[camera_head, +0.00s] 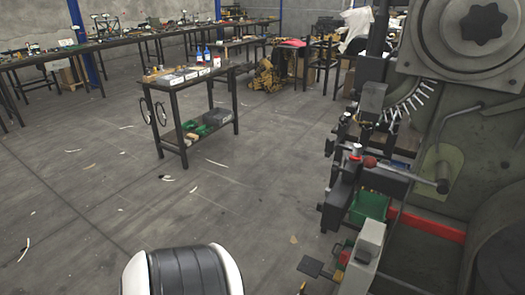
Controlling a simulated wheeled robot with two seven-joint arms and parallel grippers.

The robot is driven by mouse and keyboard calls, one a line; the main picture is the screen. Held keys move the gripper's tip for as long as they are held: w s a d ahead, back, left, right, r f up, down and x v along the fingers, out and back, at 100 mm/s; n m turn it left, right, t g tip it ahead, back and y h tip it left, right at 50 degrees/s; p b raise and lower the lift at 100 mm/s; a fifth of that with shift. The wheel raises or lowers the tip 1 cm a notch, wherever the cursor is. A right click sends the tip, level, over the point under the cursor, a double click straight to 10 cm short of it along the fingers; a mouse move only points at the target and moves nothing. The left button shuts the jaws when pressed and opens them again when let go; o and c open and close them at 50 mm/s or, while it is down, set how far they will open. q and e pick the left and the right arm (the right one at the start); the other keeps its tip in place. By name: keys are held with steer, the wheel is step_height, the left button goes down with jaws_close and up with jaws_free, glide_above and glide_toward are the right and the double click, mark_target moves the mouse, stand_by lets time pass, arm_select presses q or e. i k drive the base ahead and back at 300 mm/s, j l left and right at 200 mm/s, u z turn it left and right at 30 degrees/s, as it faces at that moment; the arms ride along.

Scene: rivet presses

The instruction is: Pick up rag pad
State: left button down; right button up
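I cannot make out a rag pad for certain. A white cloth (356,27) hangs draped at the back, left of the large press. A small flat pinkish-red piece (292,43) lies on a far bench; it is too small to tell what it is. Neither of my grippers is in view.
A large grey press (450,110) fills the right side, with a red bar (432,227) and a green part (370,205) low down. A dark work table (188,86) with bottles and boxes stands mid-floor. Long benches (130,38) line the back. The floor (120,200) between is mostly clear, with scattered scraps.

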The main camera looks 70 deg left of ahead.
mark_target(187, 143)
steer(key=u, duration=2.75)
steer(key=z, duration=2.15)
steer(key=u, duration=2.15)
steer(key=i+z, duration=0.25)
steer(key=i, duration=0.7)
